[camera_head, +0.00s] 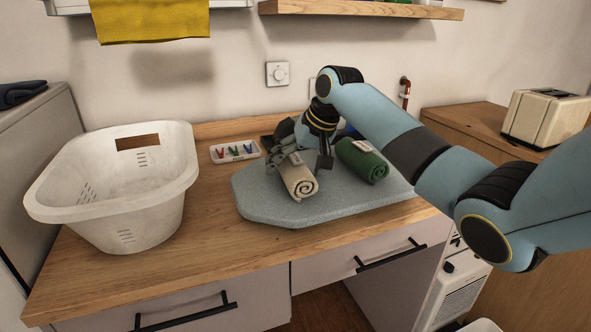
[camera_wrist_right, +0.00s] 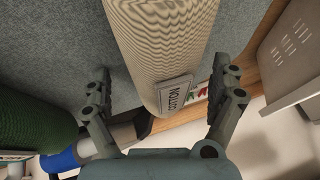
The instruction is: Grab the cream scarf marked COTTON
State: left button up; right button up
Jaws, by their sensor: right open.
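The cream scarf (camera_head: 299,179) is rolled up and lies on the grey-blue mat on the counter. In the right wrist view the cream scarf (camera_wrist_right: 158,40) shows a label (camera_wrist_right: 174,94) reading COTTON, seen upside down. My right gripper (camera_head: 301,157) is at the far end of the scarf in the head view. In the wrist view my right gripper (camera_wrist_right: 165,88) is open, with one finger on each side of the roll. I cannot tell whether the fingers touch it. My left gripper is not in view.
A rolled green scarf (camera_head: 362,161) lies to the right on the same mat (camera_head: 262,207). A white basket (camera_head: 70,212) stands at the left. A small tray of coloured pegs (camera_head: 235,152) lies behind. The mat's front is bare.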

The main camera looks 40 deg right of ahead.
jog(key=c, duration=1.3)
